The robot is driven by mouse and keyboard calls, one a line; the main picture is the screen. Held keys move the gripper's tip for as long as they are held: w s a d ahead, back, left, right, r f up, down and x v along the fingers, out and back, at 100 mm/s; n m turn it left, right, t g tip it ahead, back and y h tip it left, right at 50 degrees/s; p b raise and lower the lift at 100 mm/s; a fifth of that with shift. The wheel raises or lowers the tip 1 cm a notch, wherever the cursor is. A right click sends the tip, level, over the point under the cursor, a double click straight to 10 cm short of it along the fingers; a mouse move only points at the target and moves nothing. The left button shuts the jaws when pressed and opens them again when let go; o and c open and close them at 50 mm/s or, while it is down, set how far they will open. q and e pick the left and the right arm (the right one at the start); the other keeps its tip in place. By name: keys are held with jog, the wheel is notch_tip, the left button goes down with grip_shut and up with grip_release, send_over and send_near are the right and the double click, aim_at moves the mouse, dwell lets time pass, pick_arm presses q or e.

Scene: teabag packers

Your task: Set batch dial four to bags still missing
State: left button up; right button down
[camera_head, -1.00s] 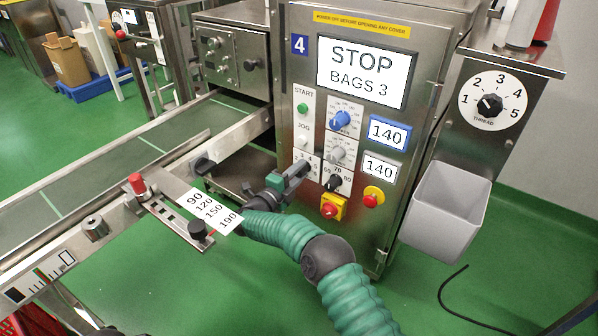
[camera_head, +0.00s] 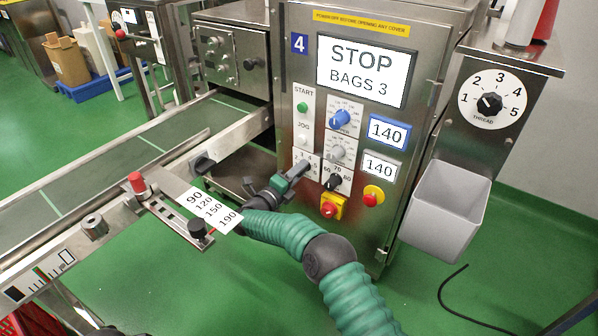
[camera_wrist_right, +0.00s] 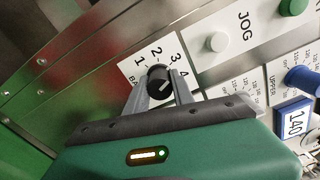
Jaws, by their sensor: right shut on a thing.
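The machine marked 4 has a screen (camera_head: 365,73) that reads STOP, BAGS 3. Its batch dial is a small black knob (camera_wrist_right: 158,82) on a white plate numbered 1 to 4, low on the panel's left side. My right gripper (camera_wrist_right: 159,89) is shut on this knob, with one finger on each side. A pale mark on the knob points to the right, near the 3 and 4 side; I cannot tell the exact number. In the head view my right gripper (camera_head: 301,168) covers the knob. My left gripper is not in view.
Above the dial are the JOG button (camera_head: 302,139) and green START button (camera_head: 302,107). A thread dial (camera_head: 489,104) and grey bin (camera_head: 444,212) stand at right.

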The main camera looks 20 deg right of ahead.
jog(key=shift+s+f, duration=0.1)
jog(key=shift+f, duration=0.25)
jog(key=c, duration=1.2)
grip_release()
jog(key=shift+o, duration=0.6)
jog(key=shift+r, duration=0.15)
jog(key=shift+s+a+r+p, duration=0.1)
jog(key=shift+a+p, duration=0.15)
jog(key=shift+p, duration=0.05)
jog(key=p+v, duration=0.7)
jog(key=v, duration=0.9)
jog(key=shift+s+a, duration=0.1)
